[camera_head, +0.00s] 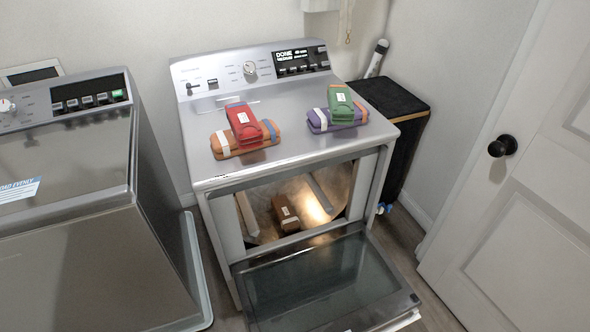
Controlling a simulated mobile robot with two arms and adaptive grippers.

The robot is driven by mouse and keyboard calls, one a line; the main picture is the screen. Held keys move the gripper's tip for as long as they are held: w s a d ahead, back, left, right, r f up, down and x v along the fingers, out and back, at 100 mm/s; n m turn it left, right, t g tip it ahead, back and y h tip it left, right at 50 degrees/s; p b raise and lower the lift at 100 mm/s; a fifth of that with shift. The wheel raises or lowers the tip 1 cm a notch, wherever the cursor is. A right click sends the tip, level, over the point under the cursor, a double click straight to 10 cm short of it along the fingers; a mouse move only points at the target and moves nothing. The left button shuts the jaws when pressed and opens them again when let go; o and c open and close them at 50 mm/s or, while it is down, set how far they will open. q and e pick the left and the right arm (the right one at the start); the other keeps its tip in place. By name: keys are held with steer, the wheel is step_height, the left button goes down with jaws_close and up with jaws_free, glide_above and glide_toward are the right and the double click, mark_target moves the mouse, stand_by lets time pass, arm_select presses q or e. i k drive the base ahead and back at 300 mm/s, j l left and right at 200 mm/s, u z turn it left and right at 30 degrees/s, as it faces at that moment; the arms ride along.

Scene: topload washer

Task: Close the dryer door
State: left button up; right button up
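The dryer (270,95) is silver and stands in the middle of the head view. Its door (325,283) is folded down open at the front, showing a dark glass panel with a silver edge. The lit drum opening (325,187) is exposed behind it, and a brown bundle (285,212) lies inside. The dryer's display reads "DONE". Neither of my grippers shows in the head view.
A washer (75,240) stands close on the left. Folded red (243,124), orange, green (340,104) and purple bundles lie on the dryer top. A black bin (400,105) stands right of the dryer. A white room door (540,190) is at the right.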

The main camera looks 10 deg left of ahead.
mark_target(338, 279)
steer(key=k+j, duration=0.1)
steer(key=j, duration=0.35)
steer(key=k+j+z, duration=0.1)
steer(key=j, duration=0.35)
steer(key=k+j, duration=0.15)
steer(key=j, duration=0.3)
steer(key=i+j+z, duration=0.25)
steer(key=i+j, duration=0.25)
steer(key=j, duration=0.3)
steer(key=i+j+z, duration=0.15)
steer(key=j, duration=0.25)
steer(key=k+l+z, duration=0.3)
steer(key=k+z, duration=0.15)
steer(key=k, duration=0.1)
